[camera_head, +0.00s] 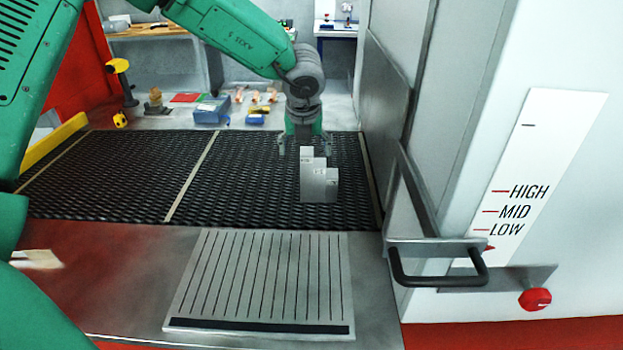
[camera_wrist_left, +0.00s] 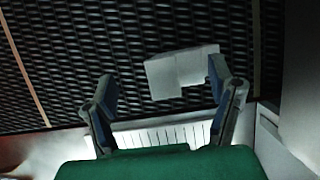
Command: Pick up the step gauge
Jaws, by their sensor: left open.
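The step gauge (camera_head: 319,184) is a pale grey stepped block standing on the black mesh belt (camera_head: 255,190), near the belt's right side. My left gripper (camera_head: 304,147) is just behind and above it in the head view, its fingers spread. In the left wrist view the step gauge (camera_wrist_left: 180,72) lies ahead of the fingertips, nearer the right finger. My left gripper (camera_wrist_left: 165,88) is open there with nothing between its fingers. I cannot tell the exact height gap between the fingers and the block. My right gripper is not in view.
A slotted grey plate (camera_head: 262,285) lies in front of the belt. A machine wall with a black handle (camera_head: 440,278) and red knob (camera_head: 534,299) borders the right. Boxes, including a blue one (camera_head: 211,110), and tools lie behind the belt. The belt's left part is clear.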

